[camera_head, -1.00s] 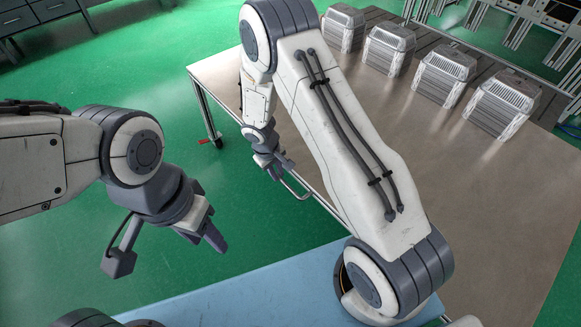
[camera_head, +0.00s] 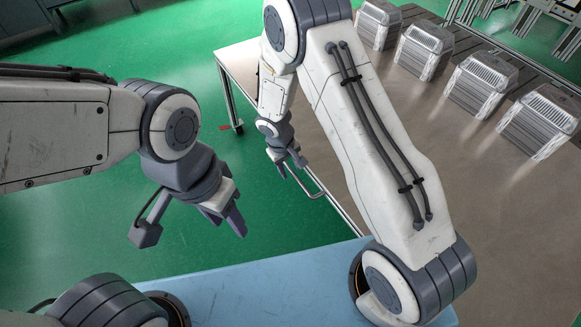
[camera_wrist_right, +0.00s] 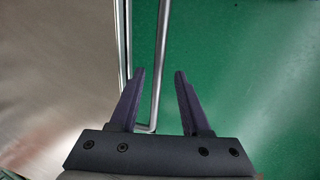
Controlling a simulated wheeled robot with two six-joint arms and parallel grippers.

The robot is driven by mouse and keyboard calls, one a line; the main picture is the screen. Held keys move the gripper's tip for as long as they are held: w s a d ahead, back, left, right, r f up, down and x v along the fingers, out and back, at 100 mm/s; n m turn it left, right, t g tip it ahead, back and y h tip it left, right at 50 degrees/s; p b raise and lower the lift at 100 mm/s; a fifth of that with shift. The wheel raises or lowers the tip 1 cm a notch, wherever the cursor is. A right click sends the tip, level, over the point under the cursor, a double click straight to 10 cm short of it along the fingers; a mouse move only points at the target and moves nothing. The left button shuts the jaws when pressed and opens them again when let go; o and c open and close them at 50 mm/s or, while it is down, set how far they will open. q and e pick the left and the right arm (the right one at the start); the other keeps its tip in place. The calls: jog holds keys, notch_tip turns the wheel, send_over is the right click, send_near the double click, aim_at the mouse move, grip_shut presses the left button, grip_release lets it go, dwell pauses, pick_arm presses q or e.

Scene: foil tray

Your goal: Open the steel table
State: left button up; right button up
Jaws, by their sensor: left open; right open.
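The steel table (camera_head: 400,140) fills the right half of the head view, its flat metal top partly hidden by my right arm. A thin metal bar handle (camera_head: 314,181) sticks out along its near left edge. My right gripper (camera_head: 290,166) is at this handle, pointing down, and is open. In the right wrist view the handle bar (camera_wrist_right: 161,50) runs between the two open fingers (camera_wrist_right: 160,75), and its bent end lies near the gripper's palm. I cannot tell whether the fingers touch it. My left gripper (camera_head: 233,228) is open and empty over the green floor, left of the table.
Several ribbed silver boxes (camera_head: 480,85) stand in a row along the table's far side. A table leg with a red-tipped caster (camera_head: 231,127) stands at the far left corner. Dark cabinets (camera_head: 30,20) are at the back left. The green floor left of the table is clear.

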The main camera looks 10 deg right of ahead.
notch_tip(320, 180, up, 10)
jog(key=a+p, duration=0.2)
jog(key=shift+s+p, duration=0.35)
